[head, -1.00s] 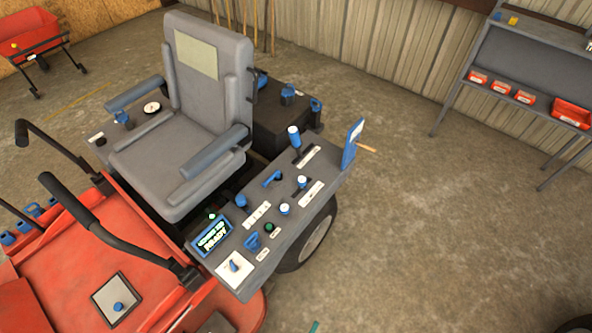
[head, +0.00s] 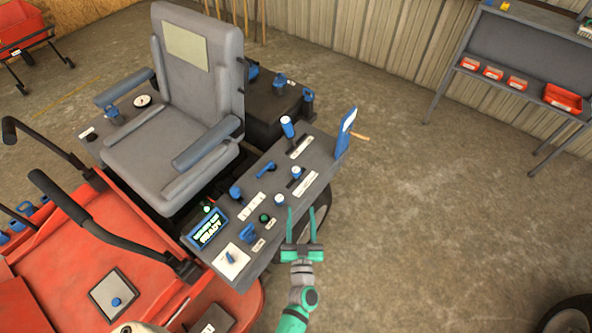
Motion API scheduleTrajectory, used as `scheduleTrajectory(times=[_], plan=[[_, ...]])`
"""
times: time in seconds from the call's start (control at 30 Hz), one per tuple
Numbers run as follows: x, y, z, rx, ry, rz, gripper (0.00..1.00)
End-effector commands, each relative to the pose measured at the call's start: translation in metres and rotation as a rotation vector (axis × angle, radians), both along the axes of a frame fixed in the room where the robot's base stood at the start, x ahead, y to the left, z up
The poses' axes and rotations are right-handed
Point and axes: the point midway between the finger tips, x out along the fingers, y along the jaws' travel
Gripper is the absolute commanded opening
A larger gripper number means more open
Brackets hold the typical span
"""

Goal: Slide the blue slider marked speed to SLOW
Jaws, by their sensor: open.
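The mower's dark grey control panel (head: 318,151) stands right of the seat and carries several blue controls. A tall blue lever (head: 288,127) stands at a slot at its far end. A smaller white-topped control (head: 297,172) stands in a slot beside a white label strip. A blue knob (head: 235,192) sits near another white strip. The lettering is too small to read, so I cannot tell which one is marked speed or where SLOW is. My green gripper (head: 308,208) is open and empty, at the panel's right edge, fingers pointing away from me.
A lit display (head: 208,228) is on the panel's near left. The grey seat (head: 160,150) and black steering levers (head: 75,205) are to the left. An upright blue-and-white board (head: 346,131) rises at the panel's far end. Open concrete floor (head: 430,210) lies right.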

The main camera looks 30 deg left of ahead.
Motion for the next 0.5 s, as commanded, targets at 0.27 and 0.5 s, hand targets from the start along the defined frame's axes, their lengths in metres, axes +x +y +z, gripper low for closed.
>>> scheduleTrajectory(times=[0.27,0.5], plan=[[0.076,0.033,-0.023,-0.082,0.019,0.182,0.48],[0.099,0.041,-0.033,-0.119,0.043,0.240,0.48]])
